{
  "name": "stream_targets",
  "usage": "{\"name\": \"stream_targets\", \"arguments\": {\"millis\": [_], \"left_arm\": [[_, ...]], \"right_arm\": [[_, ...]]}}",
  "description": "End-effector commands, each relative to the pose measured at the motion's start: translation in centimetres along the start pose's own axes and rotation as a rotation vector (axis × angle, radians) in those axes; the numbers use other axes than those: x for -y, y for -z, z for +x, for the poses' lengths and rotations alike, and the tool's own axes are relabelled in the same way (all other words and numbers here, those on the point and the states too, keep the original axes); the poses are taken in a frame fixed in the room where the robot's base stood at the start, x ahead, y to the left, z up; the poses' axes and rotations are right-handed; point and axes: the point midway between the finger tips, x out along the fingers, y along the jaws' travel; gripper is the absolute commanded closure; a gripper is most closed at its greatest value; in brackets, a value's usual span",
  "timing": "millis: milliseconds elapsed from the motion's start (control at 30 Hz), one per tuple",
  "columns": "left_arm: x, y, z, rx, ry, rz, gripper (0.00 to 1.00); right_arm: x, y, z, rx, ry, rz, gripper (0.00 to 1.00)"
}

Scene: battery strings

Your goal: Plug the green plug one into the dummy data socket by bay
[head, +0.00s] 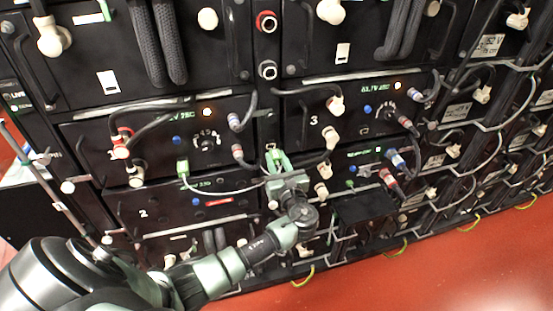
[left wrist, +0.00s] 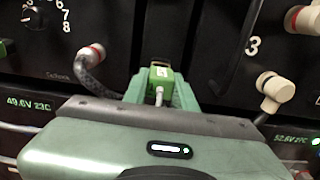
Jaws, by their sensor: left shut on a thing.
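My left gripper (head: 276,158) is shut on a green plug and holds it in front of the dark upright strip between two bay columns. In the left wrist view the green plug (left wrist: 161,74) sits between the green fingers, with a pale cable end coming back toward the camera. A pale cable runs left from near the gripper to another green plug (head: 183,167), which sits in the face of a left bay. The dummy data socket cannot be made out; the gripper covers the panel behind it. Whether the held plug touches the panel cannot be told. My right gripper is not in view.
The bay marked 3 (head: 313,120) is right of the gripper, with a white elbow connector (head: 331,137) close by. Black cables and red-ringed connectors (head: 238,151) crowd the left side. Another green plug (head: 350,184) sits lower right. The red floor (head: 430,265) is clear.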

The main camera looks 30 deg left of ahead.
Motion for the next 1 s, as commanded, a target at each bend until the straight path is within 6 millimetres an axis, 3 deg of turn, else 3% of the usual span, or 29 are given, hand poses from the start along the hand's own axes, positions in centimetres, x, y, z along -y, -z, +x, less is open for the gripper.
{"name": "stream_targets", "arguments": {"millis": [1000], "left_arm": [[0.0, 0.0, 1.7, 0.001, 0.0, 0.001, 1.0]], "right_arm": [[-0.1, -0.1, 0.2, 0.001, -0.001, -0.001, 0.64]]}}
